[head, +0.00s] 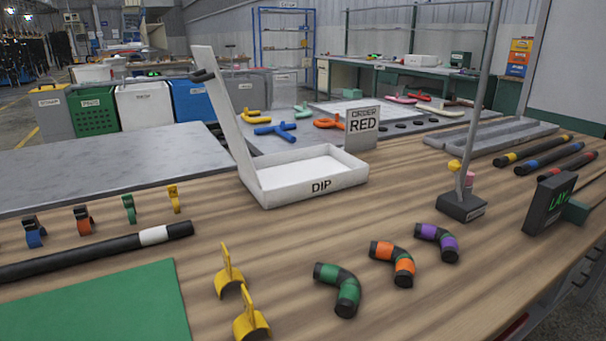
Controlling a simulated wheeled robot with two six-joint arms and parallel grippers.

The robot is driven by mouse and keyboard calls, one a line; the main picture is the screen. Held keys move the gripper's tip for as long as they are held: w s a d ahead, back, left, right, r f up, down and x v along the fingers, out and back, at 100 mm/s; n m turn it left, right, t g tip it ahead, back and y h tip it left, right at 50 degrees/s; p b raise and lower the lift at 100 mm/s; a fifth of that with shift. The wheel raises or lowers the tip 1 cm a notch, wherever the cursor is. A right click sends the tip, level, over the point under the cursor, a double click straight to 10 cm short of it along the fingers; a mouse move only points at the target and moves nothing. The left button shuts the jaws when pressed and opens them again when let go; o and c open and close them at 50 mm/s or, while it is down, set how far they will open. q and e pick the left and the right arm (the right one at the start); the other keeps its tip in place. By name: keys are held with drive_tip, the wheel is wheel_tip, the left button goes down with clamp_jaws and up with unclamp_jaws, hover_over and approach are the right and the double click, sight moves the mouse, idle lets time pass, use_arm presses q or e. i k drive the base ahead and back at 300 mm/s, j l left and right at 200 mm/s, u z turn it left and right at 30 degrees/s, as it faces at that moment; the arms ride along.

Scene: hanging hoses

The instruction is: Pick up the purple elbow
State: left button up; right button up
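The purple elbow (437,242) lies on the wooden table, right of centre in the head view. It is a short bent black hose piece with purple bands. An orange-banded elbow (393,262) lies to its left and nearer, and a green-banded elbow (339,288) lies further left and nearer still. The three are apart from each other. Neither of my grippers shows in the head view.
A black stand base (461,206) with a tall grey post is just behind the purple elbow. A white DIP tray (312,178) is behind left. Yellow clips (230,272) lie at front left.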

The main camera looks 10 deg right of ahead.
sight(449, 246)
drive_tip(key=k+l+u, duration=0.1)
drive_tip(key=k, duration=0.3)
drive_tip(key=k+l+u, duration=0.15)
drive_tip(key=k+l, duration=0.15)
drive_tip(key=k+l+u, duration=0.1)
drive_tip(key=k, duration=0.35)
